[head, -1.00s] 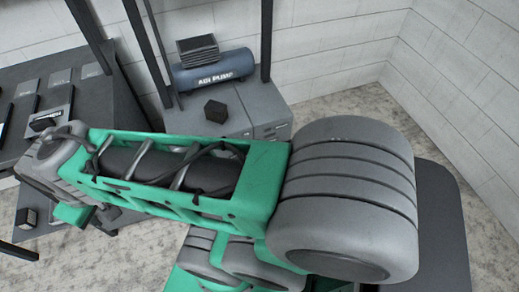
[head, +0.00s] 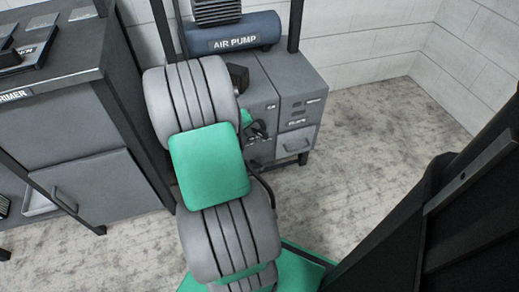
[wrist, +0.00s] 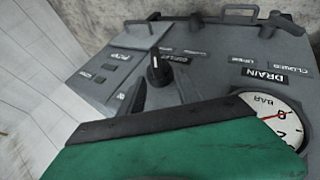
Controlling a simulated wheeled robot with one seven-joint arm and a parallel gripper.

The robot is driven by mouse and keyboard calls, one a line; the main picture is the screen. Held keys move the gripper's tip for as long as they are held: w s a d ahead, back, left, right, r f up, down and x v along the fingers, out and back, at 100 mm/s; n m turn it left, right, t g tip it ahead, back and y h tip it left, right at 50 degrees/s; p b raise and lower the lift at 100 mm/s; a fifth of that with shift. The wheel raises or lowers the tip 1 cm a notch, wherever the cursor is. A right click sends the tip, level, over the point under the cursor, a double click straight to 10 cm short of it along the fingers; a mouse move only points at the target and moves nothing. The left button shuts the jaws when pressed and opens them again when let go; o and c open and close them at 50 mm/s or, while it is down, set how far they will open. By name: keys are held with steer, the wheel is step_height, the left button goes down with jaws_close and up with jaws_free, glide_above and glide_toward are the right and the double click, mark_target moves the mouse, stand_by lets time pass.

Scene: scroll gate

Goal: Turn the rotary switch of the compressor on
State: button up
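The compressor is a grey cabinet (head: 290,72) with a blue AIR PUMP tank (head: 240,35) on top. In the wrist view a black rotary knob (wrist: 157,71) with a white pointer line stands on its grey panel; the line points roughly up in the picture. My gripper (head: 258,130) is at the cabinet's front in the head view, partly hidden behind my arm. The wrist view shows its green body with a dark edge across the bottom, just below the knob.
A pressure gauge (wrist: 278,120) and a DRAIN label (wrist: 264,76) with OPEN and CLOSED marks are right of the knob. A dark cabinet (head: 70,120) stands at the left in the head view. A black post frames the tank. Floor (head: 365,120) right of the compressor is clear.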

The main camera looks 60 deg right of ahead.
mark_target(257, 132)
steer(key=b+x, duration=0.1)
steer(key=x, duration=0.4)
steer(key=b+x, duration=0.1)
steer(key=x, duration=0.2)
steer(key=shift+s+d+f+b, duration=0.15)
steer(key=shift+s+d+b, duration=0.15)
steer(key=shift+s+b, duration=0.05)
steer(key=shift+c, duration=0.2)
jaws_close()
steer(key=shift+a, duration=0.1)
